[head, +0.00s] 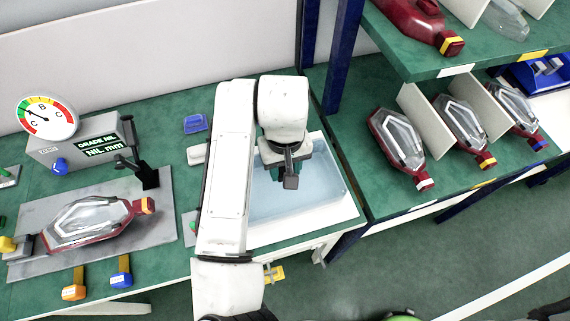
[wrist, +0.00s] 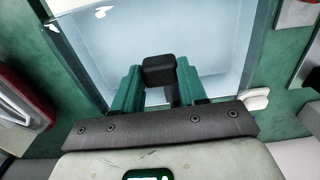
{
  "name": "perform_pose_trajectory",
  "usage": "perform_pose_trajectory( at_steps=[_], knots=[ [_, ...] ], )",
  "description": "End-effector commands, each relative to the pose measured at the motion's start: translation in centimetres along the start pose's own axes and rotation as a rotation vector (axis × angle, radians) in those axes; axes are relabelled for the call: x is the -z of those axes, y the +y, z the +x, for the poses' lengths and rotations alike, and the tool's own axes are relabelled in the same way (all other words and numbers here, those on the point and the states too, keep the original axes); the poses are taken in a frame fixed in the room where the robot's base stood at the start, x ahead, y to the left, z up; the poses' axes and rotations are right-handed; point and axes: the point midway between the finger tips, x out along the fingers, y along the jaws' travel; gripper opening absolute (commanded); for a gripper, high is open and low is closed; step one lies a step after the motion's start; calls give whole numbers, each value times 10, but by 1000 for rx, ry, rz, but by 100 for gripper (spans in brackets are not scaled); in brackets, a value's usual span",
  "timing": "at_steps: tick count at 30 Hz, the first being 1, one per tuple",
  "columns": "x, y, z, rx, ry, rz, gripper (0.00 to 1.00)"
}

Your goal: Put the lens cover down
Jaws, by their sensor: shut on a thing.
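My gripper (head: 287,172) points down over the pale blue tray (head: 328,203). In the wrist view, its two green fingers are closed on a small black block (wrist: 158,69), which I take to be the lens cover. The block also shows in the head view (head: 291,182), below my wrist. It appears to be above the tray floor, but I cannot tell whether any part of it touches down. The fingers hide its sides.
A tail lamp (head: 92,218) lies on a grey plate at left beside a dial gauge (head: 47,117). A small blue block (head: 195,123) sits behind my arm. Shelves with several lamps stand at right, near a blue post (head: 343,55). The tray's visible floor looks clear.

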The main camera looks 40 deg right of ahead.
Motion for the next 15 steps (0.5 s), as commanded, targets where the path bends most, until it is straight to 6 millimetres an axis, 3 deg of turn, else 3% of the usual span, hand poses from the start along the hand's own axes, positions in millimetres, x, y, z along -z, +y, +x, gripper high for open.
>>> perform_pose_trajectory(
  at_steps=[7,8,15],
  knots=[
    [0,0,4,-1,0,0,0],
    [0,0,3,0,0,1,45],
    [0,0,2,0,0,1,67]
  ],
)
